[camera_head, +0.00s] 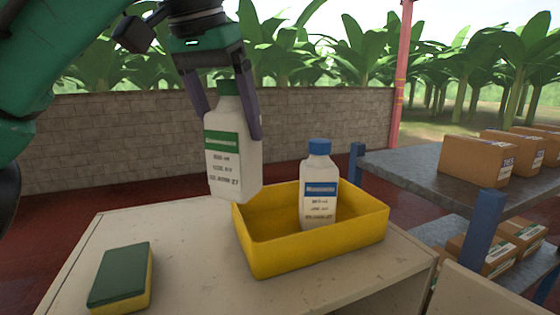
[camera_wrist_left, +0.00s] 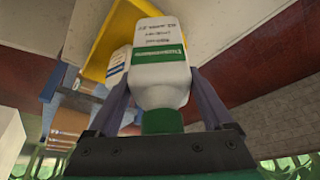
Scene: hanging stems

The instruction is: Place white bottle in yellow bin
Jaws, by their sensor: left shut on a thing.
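A white bottle with a green cap and green label (camera_head: 224,155) hangs upright, slightly tilted, in my left gripper (camera_head: 228,122). The fingers are shut around its upper part. The same bottle fills the middle of the left wrist view (camera_wrist_left: 162,70). It is held above and at the left edge of the yellow bin (camera_head: 312,250). A second white bottle with a blue cap and blue label (camera_head: 320,190) stands upright in the bin; it shows partly in the left wrist view (camera_wrist_left: 117,68). My right gripper is not in view.
A green and yellow sponge (camera_head: 120,275) lies on the pale table (camera_head: 190,255), left of the bin. The bin has free floor left of the blue-capped bottle. A grey shelf (camera_head: 415,175) with cardboard boxes (camera_head: 478,160) stands at the right. A brick wall (camera_head: 110,135) runs behind.

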